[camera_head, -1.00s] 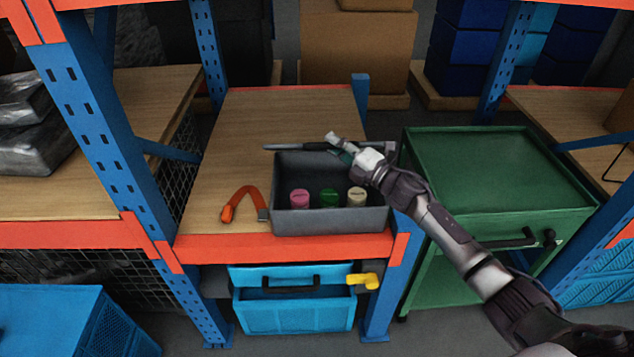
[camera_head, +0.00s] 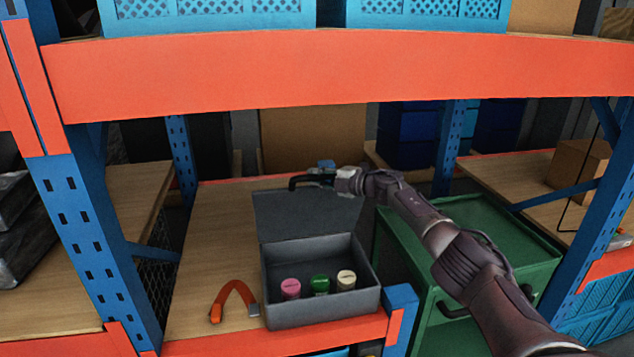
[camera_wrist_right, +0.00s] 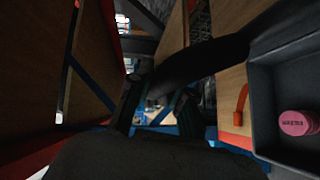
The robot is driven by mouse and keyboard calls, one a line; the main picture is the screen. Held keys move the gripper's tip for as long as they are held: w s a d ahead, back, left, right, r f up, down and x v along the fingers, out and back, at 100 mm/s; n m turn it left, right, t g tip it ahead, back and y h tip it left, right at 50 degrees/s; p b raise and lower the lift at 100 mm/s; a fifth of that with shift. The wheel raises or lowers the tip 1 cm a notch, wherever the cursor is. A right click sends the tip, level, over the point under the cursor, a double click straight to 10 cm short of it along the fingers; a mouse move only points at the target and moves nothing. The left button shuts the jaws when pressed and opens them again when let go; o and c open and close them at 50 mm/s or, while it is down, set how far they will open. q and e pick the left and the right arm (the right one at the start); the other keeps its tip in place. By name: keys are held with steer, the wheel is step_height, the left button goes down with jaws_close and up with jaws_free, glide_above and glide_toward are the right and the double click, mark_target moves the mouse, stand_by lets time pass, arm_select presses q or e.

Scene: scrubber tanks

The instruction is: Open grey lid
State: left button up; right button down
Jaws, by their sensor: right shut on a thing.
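The grey lid (camera_head: 308,214) stands raised at the back of the grey box (camera_head: 318,307), its face turned toward me. The box is open, with pink, green and cream-capped jars inside. A black handle (camera_head: 303,181) is at the lid's top edge. My right gripper (camera_head: 333,179) is at the handle's right part, shut on it; its fingertips are small and partly hidden. In the right wrist view, dark shapes fill the middle, and the box (camera_wrist_right: 262,95) with the pink jar (camera_wrist_right: 297,123) shows at right. My left gripper is not in view.
The box stands on a wooden shelf (camera_head: 205,250) with an orange front beam. An orange-red tool (camera_head: 234,297) lies left of the box. A green cart (camera_head: 490,220) stands to the right, under my right arm. Above, an orange beam (camera_head: 340,75) carries blue crates.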

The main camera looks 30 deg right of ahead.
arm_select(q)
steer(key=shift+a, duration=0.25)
arm_select(e)
steer(key=shift+w+r, duration=0.15)
steer(key=c, duration=1.1)
jaws_free()
steer(key=shift+a, duration=0.2)
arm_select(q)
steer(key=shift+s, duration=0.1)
arm_select(e)
steer(key=shift+o, duration=0.2)
steer(key=shift+d, duration=0.15)
steer(key=shift+s+d, duration=0.2)
steer(key=v, duration=1.1)
steer(key=shift+s, duration=0.25)
